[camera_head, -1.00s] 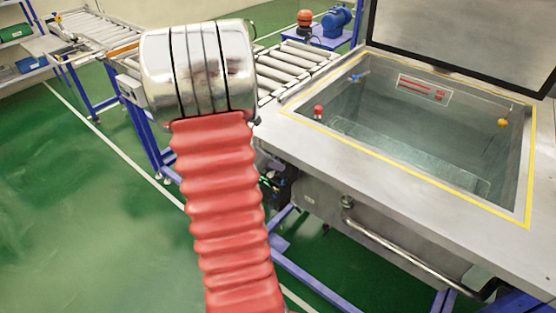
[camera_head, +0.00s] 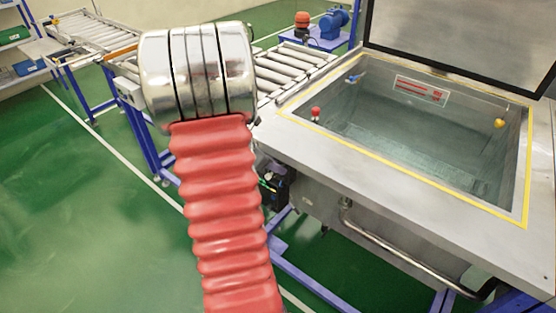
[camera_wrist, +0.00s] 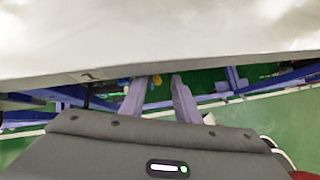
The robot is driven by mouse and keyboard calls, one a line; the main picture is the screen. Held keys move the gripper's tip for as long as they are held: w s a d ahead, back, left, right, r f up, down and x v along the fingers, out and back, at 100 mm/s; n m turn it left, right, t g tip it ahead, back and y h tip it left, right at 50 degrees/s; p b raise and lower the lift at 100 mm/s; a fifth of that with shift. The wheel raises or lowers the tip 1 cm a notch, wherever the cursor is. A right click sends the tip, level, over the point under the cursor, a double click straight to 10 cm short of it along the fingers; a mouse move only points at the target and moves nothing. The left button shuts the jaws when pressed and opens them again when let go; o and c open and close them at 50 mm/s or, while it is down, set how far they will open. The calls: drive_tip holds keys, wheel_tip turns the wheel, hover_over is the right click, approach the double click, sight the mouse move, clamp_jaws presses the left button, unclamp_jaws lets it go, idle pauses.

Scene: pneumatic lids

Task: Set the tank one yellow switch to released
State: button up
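The steel tank (camera_head: 385,172) with a yellow-lined rim stands at the right in the head view, its lid (camera_head: 465,45) raised. A yellow ball-shaped piece (camera_head: 499,123) is on its inner right wall; I cannot tell whether it is a switch. In the wrist view my gripper (camera_wrist: 160,92) has two grey fingers apart, with nothing between them that I can see held. The yellow piece's position is too small to read.
A pale steel surface (camera_wrist: 160,35) fills the top of the wrist view, close above the fingers. Blue frame legs (camera_head: 315,285) and a bent pipe (camera_head: 400,255) are below the tank. A roller conveyor (camera_head: 290,68) adjoins its left. Green floor is open at left.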

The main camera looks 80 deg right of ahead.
drive_tip(key=shift+w, duration=0.15)
drive_tip(key=v, duration=1.3)
drive_tip(key=shift+a+r, duration=0.2)
drive_tip(key=shift+r, duration=0.1)
idle(0.3)
